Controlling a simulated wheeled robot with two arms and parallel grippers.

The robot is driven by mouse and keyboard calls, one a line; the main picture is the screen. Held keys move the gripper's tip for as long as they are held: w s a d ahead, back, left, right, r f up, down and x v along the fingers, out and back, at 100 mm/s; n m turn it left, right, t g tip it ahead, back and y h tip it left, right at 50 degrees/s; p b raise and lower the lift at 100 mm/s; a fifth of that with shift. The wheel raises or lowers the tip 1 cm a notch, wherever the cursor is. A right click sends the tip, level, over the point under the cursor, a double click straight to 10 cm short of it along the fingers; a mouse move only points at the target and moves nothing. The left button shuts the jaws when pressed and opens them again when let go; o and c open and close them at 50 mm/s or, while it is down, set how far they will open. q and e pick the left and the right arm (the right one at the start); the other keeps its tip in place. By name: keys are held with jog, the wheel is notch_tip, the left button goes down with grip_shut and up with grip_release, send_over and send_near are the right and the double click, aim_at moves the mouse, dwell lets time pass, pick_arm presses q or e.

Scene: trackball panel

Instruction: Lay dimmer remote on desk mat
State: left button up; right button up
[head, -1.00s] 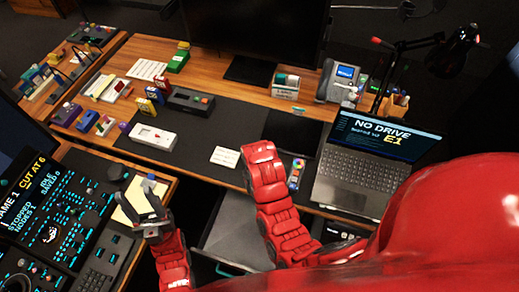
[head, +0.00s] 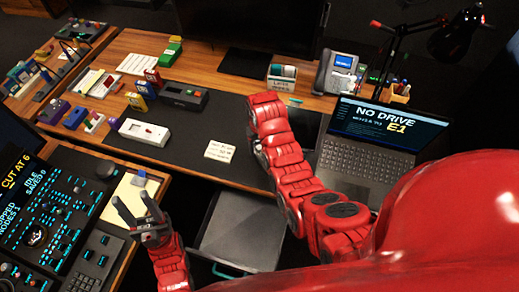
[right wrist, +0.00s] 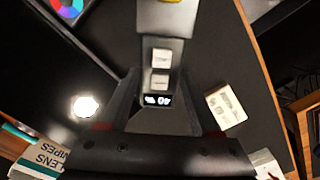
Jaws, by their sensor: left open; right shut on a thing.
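My right gripper (right wrist: 165,108) is shut on a dark grey dimmer remote (right wrist: 177,25). The remote has two pale buttons and a small lit display, and points away from the wrist. In the head view, my red right arm hides this gripper and the remote. The dark desk mat (head: 237,122) lies along the desk in front of the monitor; it also spreads below the remote in the right wrist view (right wrist: 240,65). I cannot tell the height of the remote over it. My left gripper (head: 131,199) is open and empty, near the yellow paper at lower left.
An open drawer (head: 240,235) sits below the front edge.

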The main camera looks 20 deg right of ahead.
notch_tip(320, 180, down, 2)
jog(key=shift+f+p, duration=0.15)
jog(key=shift+p, duration=0.45)
jog(key=shift+f, duration=0.15)
jog(key=shift+f, duration=0.15)
jog(key=o, duration=1.5)
jog(key=shift+c, duration=0.2)
